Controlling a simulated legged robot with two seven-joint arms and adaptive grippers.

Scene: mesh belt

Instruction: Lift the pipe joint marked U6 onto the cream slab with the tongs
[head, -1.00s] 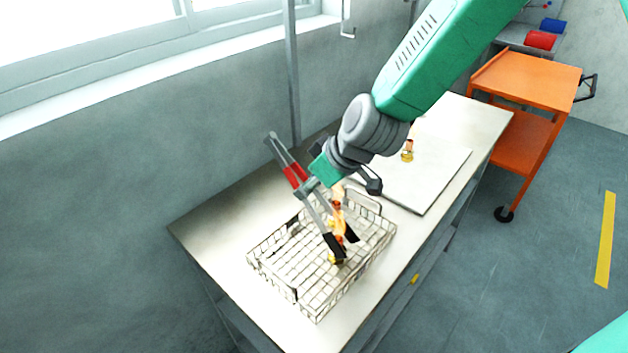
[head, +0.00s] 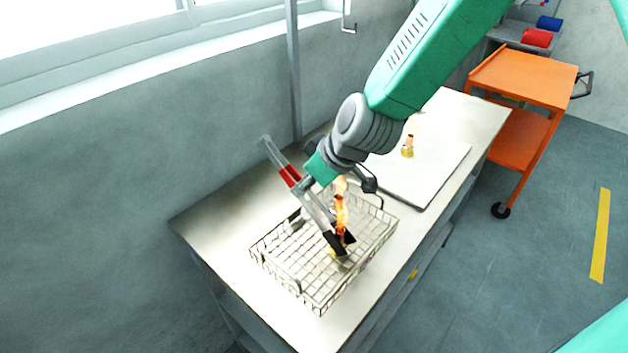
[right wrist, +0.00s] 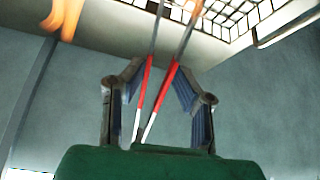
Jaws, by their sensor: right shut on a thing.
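My right gripper (head: 306,180) is shut on the tongs (head: 289,175), which have red grips, grey arms and black tips. In the right wrist view the red grips (right wrist: 145,92) lie between its fingers. The tongs point down into the wire basket (head: 318,301), with their tips at a copper-orange pipe joint (head: 341,214) with a yellowish lower end. I cannot tell whether the tips touch it. Markings are too small to read, so I cannot tell which joint is U6. The cream slab (head: 425,180) lies behind the basket. My left gripper is not in view.
Another copper and brass pipe joint (head: 408,146) stands on the slab. The basket and slab share a pale bench (head: 210,215) beside the grey wall. An orange cart (head: 525,72) stands beyond the bench's far end. Part of the slab is bare.

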